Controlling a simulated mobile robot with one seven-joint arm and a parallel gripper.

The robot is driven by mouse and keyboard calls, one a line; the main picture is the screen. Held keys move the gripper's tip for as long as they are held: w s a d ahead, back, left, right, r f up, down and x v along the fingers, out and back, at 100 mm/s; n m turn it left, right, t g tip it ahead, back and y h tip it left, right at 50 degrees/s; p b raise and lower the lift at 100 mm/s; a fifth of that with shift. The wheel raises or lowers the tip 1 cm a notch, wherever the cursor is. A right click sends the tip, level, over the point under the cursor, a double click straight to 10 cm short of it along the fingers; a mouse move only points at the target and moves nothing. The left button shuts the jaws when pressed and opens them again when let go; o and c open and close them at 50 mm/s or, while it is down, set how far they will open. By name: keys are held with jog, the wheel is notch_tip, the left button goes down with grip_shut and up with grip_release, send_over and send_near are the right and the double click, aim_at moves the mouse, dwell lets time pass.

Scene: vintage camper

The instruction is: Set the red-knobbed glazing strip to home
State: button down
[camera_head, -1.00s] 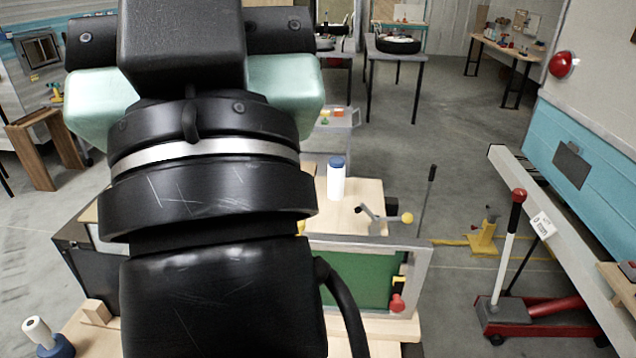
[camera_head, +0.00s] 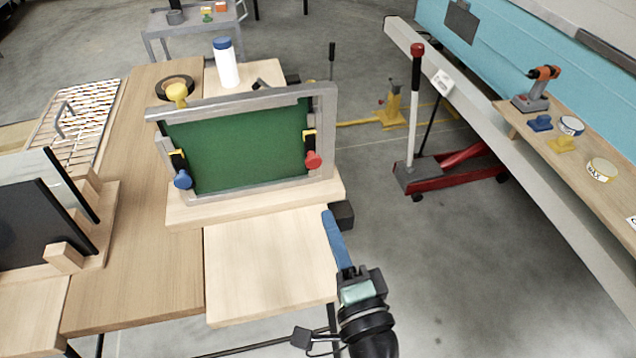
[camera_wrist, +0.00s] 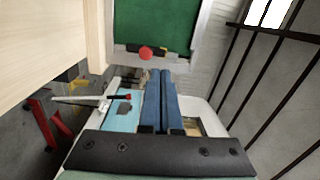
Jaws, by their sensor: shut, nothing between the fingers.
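The window frame (camera_head: 240,98), grey with a green pane, stands upright on a wooden base on the bench. The red knob (camera_head: 312,160) of the glazing strip is on its right side, beside a small yellow-and-black part. A blue knob (camera_head: 183,179) is on the left side. My gripper (camera_head: 333,225) is shut and empty, its blue fingers below and to the right of the red knob, apart from it. In the wrist view the red knob (camera_wrist: 145,53) shows beyond the closed fingertips (camera_wrist: 160,75), close to the green pane.
The wooden bench (camera_head: 262,275) lies left of my gripper. Dark panels (camera_head: 45,225) stand in a rack at left. A white bottle with a blue cap (camera_head: 226,65) stands behind the frame. A red floor jack (camera_head: 450,170) is at right, with open floor between.

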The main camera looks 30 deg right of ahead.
jog(key=s+f, duration=0.1)
jog(key=d+f+m, duration=0.1)
jog(key=shift+s+f+h, duration=0.3)
jog(key=shift+s, duration=0.05)
jog(key=p, duration=0.3)
send_near(314, 165)
jog(key=x, duration=0.6)
jog(key=shift+w+d+r, duration=0.1)
jog(key=shift+w+r, duration=0.05)
jog(key=shift+w, duration=0.25)
